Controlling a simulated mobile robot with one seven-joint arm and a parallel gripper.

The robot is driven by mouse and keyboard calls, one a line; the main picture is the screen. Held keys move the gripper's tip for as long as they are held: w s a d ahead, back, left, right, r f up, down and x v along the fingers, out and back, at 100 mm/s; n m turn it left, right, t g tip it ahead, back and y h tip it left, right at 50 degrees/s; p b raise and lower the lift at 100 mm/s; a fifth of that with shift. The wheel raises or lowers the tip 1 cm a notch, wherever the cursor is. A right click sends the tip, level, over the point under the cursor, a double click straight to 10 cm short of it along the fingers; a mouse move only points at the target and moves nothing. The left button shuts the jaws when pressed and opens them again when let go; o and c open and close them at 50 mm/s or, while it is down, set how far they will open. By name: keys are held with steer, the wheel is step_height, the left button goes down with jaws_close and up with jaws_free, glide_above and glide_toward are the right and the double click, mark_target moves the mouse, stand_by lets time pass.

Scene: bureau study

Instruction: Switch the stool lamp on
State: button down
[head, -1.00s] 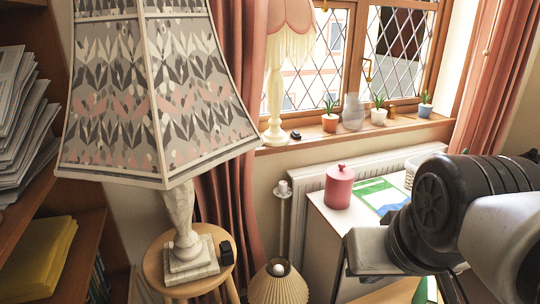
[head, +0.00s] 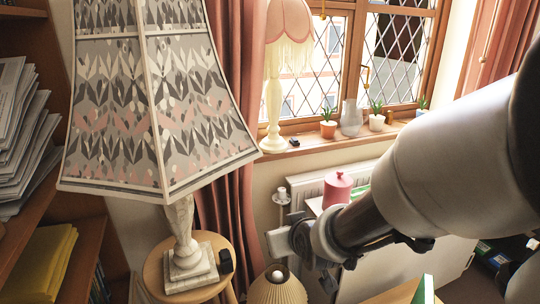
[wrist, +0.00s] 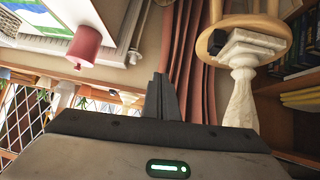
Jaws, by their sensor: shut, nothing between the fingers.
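The stool lamp (head: 160,100) has a large patterned shade and a pale carved base, and stands upright on a round wooden stool (head: 155,272). A small black switch box (head: 225,260) sits on the stool to the right of the lamp's base. In the wrist view, upside down, the switch box (wrist: 217,42), lamp base (wrist: 240,85) and stool (wrist: 272,42) are at the upper right. My gripper (head: 272,240) is to the right of the stool, apart from the switch. Its fingers (wrist: 160,88) are shut and empty. I see no clear glow in the shade.
A pleated floor-lamp shade (head: 277,290) stands just right of the stool, below my gripper. A pink canister (head: 337,188) is on a white cabinet behind my arm. A fringed lamp (head: 285,70) and potted plants stand on the windowsill. Shelves (head: 75,235) line the left side.

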steer(key=w+a+f+n+t+y+p, duration=0.1)
steer(key=w+a+f+t+y, duration=0.1)
steer(key=a+f, duration=0.5)
steer(key=s+a+f+t+y+p, duration=0.1)
steer(key=s+a+f+t+y, duration=0.1)
steer(key=s+a, duration=0.3)
steer(key=shift+s+m+t+p, duration=0.4)
steer(key=shift+s+t, duration=0.1)
steer(key=shift+t, duration=0.2)
steer(key=shift+a+f, duration=0.1)
